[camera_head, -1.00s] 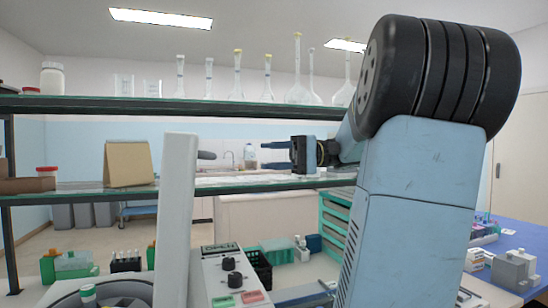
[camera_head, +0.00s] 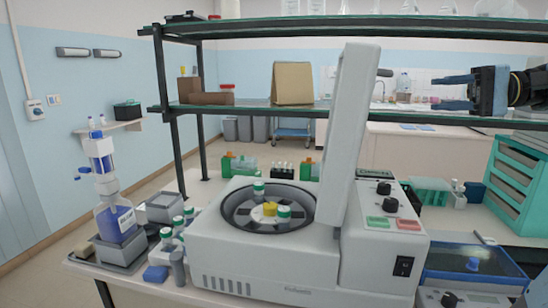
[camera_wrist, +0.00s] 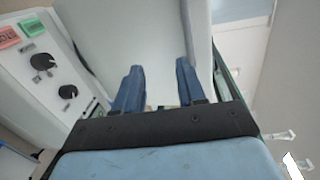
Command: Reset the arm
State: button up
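My gripper (camera_head: 452,92) shows at the right of the head view, its blue fingers pointing left, in front of the shelf rack and right of the centrifuge's raised lid. In the wrist view my gripper (camera_wrist: 158,88) has its two blue fingers apart, with nothing held between them. Beyond the fingers is the pale centrifuge lid (camera_wrist: 130,30). The rest of my arm is mostly out of the head view.
The open centrifuge (camera_head: 290,262) holds several green-and-white capped tubes, and its lid (camera_head: 350,130) stands upright. Glass shelves (camera_head: 230,112) run behind it. A blue-liquid dispenser bottle (camera_head: 115,222) stands left. A green drawer unit (camera_head: 520,180) is at right.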

jog(key=s+a+f+n+h, duration=0.1)
jog(key=s+a+f+h, duration=0.2)
jog(key=a+f+h, duration=0.1)
jog(key=s+a+f+n+t+h, duration=0.1)
jog(key=s+a+f+h, duration=0.3)
jog(key=f, duration=0.5)
jog(key=s+a+f+n+h, duration=0.1)
jog(key=s+a+f+h, duration=0.2)
jog(key=a+f+h, duration=0.2)
jog(key=shift+s+a+f+n+t+h, duration=0.1)
jog(key=shift+s+f+n+t+h, duration=0.05)
jog(key=shift+f+h, duration=0.55)
jog(key=shift+s+a+f+n+t+h, duration=0.15)
jog(key=shift+f+h, duration=0.25)
jog(key=shift+h, duration=0.5)
jog(key=shift+w, duration=0.1)
